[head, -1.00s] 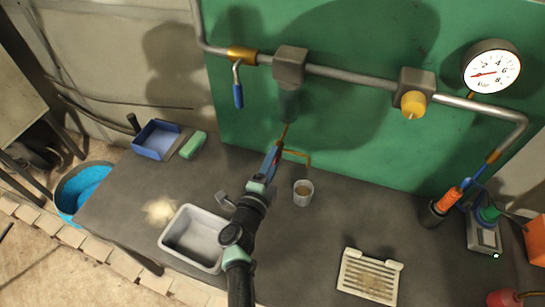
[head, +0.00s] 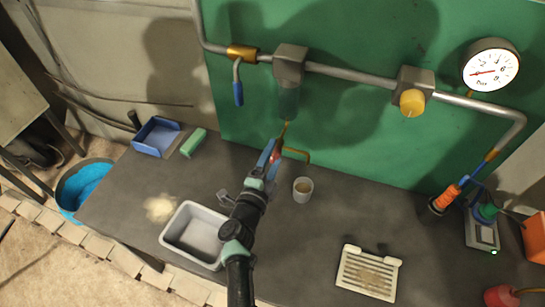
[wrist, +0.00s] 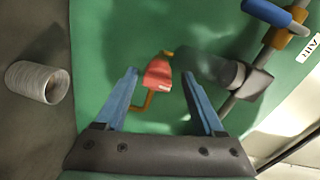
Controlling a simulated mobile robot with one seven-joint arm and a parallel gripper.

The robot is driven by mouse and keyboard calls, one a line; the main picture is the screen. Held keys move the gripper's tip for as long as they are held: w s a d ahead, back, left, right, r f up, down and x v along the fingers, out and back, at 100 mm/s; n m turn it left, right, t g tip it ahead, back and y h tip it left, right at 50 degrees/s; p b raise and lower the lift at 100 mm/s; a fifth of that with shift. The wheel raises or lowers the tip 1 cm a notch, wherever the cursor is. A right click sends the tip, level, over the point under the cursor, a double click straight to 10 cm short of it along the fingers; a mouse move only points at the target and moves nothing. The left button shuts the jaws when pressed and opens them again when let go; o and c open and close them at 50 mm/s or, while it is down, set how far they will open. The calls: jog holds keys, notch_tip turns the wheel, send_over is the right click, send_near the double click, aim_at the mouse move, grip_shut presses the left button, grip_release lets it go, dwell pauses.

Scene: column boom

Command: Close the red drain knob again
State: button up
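The red drain knob (wrist: 157,76) shows in the wrist view, with a bent brass drain pipe (wrist: 147,104) beside it. My gripper (wrist: 159,72) is open, with a blue finger on each side of the knob in that view. I see clear space between the fingers and the knob; whether the tips reach past it is hard to tell. In the head view my gripper (head: 271,156) is below the dark green filter bowl (head: 289,103), and only a speck of red shows by the fingers. A cup (head: 303,190) stands on the bench just right of the gripper.
The steel pipe (head: 345,76) runs along the green panel, with a blue-handled valve (head: 238,92), a yellow knob (head: 412,102) and a gauge (head: 491,67). A grey tray (head: 195,236) and a slotted plate (head: 369,273) lie on the bench.

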jog(key=shift+f, duration=0.1)
jog(key=p+v, duration=0.1)
jog(key=v, duration=1.2)
jog(key=shift+p, duration=0.4)
